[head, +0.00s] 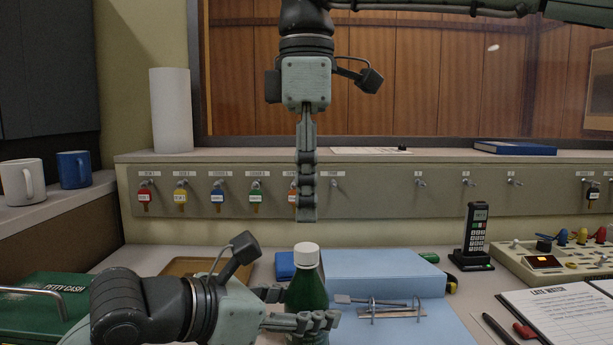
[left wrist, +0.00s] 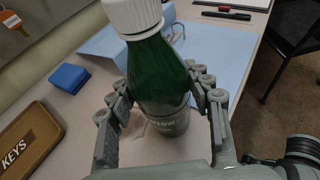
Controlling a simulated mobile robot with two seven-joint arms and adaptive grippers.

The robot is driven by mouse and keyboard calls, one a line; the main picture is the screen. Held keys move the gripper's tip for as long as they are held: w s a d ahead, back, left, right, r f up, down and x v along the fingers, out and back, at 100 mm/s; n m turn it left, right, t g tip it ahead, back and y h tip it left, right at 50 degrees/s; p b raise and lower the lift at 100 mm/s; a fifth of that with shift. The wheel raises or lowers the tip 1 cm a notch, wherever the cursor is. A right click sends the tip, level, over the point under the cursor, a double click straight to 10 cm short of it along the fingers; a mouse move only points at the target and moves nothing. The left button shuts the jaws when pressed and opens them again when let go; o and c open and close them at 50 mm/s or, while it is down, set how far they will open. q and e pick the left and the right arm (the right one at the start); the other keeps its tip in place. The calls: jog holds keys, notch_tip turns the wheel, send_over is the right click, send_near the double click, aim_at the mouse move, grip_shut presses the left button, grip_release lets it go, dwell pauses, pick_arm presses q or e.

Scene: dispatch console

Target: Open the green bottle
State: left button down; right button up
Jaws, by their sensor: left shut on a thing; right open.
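The green bottle (head: 306,290) stands upright on the desk with its white cap (head: 306,255) on. My left gripper (head: 303,318) is shut on the bottle's body from the left. The left wrist view shows the bottle (left wrist: 160,75) between the two fingers (left wrist: 165,100), with the white cap (left wrist: 134,14) at its top. My right gripper (head: 306,215) points straight down above the cap, with a gap between them. Its fingers line up in the head view, so the opening between them does not show clearly.
A blue folder-like surface (head: 375,268) lies behind and right of the bottle, with a metal clip piece on it. A green petty cash box (head: 35,300) is at left. A cordless phone (head: 474,235) stands at right. Keys hang on the rear panel (head: 390,200).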

aim_at(307, 247)
notch_tip(307, 247, down, 6)
jog(key=shift+f, duration=0.1)
dwell(0.4)
